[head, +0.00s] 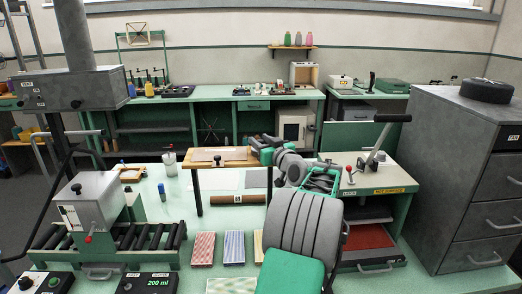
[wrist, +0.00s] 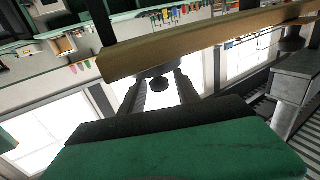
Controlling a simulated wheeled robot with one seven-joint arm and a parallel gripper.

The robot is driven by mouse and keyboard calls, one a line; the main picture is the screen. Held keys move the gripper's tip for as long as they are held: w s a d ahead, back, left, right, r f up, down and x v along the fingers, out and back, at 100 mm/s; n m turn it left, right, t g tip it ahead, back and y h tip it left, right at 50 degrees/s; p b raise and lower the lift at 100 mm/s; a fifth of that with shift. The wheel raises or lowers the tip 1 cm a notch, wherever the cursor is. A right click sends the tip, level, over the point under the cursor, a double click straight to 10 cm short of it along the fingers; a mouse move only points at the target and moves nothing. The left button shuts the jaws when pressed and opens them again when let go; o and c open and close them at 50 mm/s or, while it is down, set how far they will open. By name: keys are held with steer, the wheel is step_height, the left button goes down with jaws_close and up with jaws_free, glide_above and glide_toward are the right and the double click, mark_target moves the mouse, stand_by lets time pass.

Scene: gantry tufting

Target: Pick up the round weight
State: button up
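In the wrist view, which looks upside down, a dark round piece with a knob (wrist: 159,84) sits against the wooden board (wrist: 200,44); I take it for the round weight. My gripper (wrist: 162,78) is open, with one finger to each side of the knob. I cannot tell whether the fingers touch it. In the head view my gripper (head: 264,152) is at the right end of the raised wooden board (head: 195,161), and the arm hides the piece there. A large dark round object (head: 488,90) also lies on the grey cabinet at the right.
The board stands on thin legs above the green bench. A grey roller machine (head: 97,205) is to the left and a hot-surface press (head: 372,183) to the right. Coloured pads (head: 234,246) lie in front. The grey cabinet (head: 462,165) bounds the right side.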

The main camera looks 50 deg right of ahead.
jaws_close()
stand_by(0.6)
stand_by(0.4)
steer(key=shift+r, duration=0.1)
